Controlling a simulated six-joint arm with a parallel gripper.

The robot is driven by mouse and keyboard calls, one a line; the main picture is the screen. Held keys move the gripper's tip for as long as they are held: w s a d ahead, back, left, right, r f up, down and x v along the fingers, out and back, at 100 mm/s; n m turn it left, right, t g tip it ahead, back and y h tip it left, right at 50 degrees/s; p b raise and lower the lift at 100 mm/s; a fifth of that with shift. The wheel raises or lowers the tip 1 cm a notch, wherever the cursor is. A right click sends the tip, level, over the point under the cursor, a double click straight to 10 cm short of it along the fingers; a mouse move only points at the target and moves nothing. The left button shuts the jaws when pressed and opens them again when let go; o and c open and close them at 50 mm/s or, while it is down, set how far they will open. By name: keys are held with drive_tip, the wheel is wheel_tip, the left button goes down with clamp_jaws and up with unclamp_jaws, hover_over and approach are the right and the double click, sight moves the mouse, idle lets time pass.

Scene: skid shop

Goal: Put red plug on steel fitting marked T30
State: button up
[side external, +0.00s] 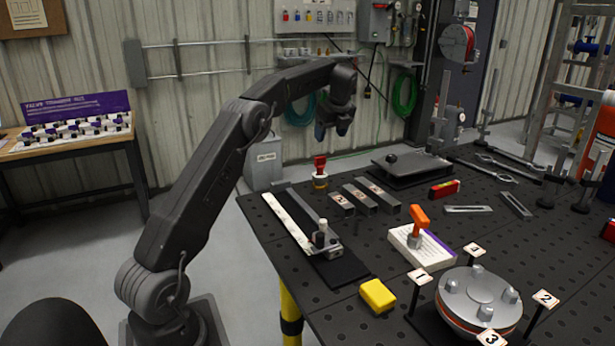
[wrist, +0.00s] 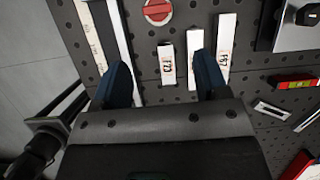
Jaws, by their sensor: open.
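The red plug (side external: 320,163) stands upright at the table's far left edge, on a pale base with a yellowish band. My gripper (side external: 332,129) is open and empty, high above the table and apart from everything.
A long bar stand (side external: 293,217) lies left of the fittings. An orange-handled tool (side external: 419,222) stands on a white pad, with a yellow block (side external: 377,295) in front. A round flange (side external: 477,296) with numbered tags is at front right. A dark plate (side external: 411,165) lies behind.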

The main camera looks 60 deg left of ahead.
drive_tip(key=s+d+r+n+t+h, duration=0.1)
drive_tip(key=s+d+r+n, duration=0.25)
drive_tip(key=d, duration=0.45)
drive_tip(key=s+d+r+n+t, duration=0.15)
drive_tip(key=s+d, duration=0.25)
drive_tip(key=d, duration=0.4)
drive_tip(key=s+d+r+n+t+h, duration=0.1)
drive_tip(key=s+d+r+n, duration=0.25)
drive_tip(key=d, duration=0.45)
drive_tip(key=s+d+f+n+t+h, duration=0.1)
drive_tip(key=s+d+f+n, duration=0.3)
drive_tip(key=s, duration=0.6)
drive_tip(key=s+d+f+n+t+h, duration=0.1)
drive_tip(key=s+d+f+n, duration=0.4)
drive_tip(key=s+d, duration=0.4)
drive_tip(key=shift+s, duration=0.35)
drive_tip(key=shift+d+f, duration=0.1)
